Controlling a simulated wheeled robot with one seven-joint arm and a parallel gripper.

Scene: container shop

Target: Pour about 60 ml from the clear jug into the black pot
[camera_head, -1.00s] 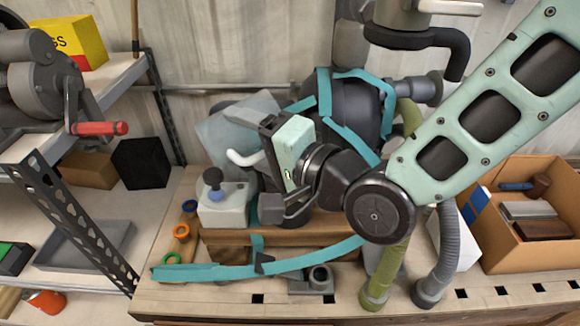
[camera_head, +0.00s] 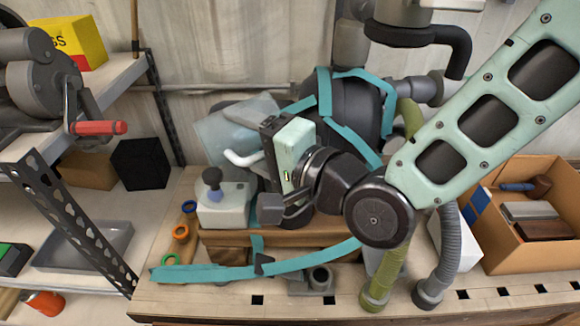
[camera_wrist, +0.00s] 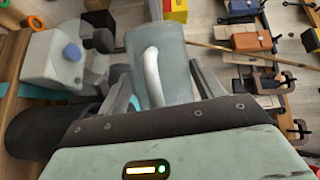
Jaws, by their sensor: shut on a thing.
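The clear jug (camera_head: 228,128) is a translucent blue-grey vessel with a white handle (camera_head: 242,160), and it looks tilted in the head view. It also shows in the wrist view (camera_wrist: 172,62), with the handle facing the camera. My gripper (camera_wrist: 165,92) is shut on the jug, with a finger on either side of it. In the head view, my wrist hides part of the jug. I cannot clearly pick out the black pot. A dark rounded shape (camera_wrist: 118,76) beside the jug in the wrist view may be part of it. Liquid and pouring cannot be made out.
A pale box with a blue-grey knob (camera_head: 222,205) stands left of my gripper. A large dark round body with teal straps (camera_head: 350,100) stands behind. Teal strips and hoses (camera_head: 440,250) crowd the bench. A cardboard box (camera_head: 500,250) stands at right, shelving (camera_head: 70,215) at left.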

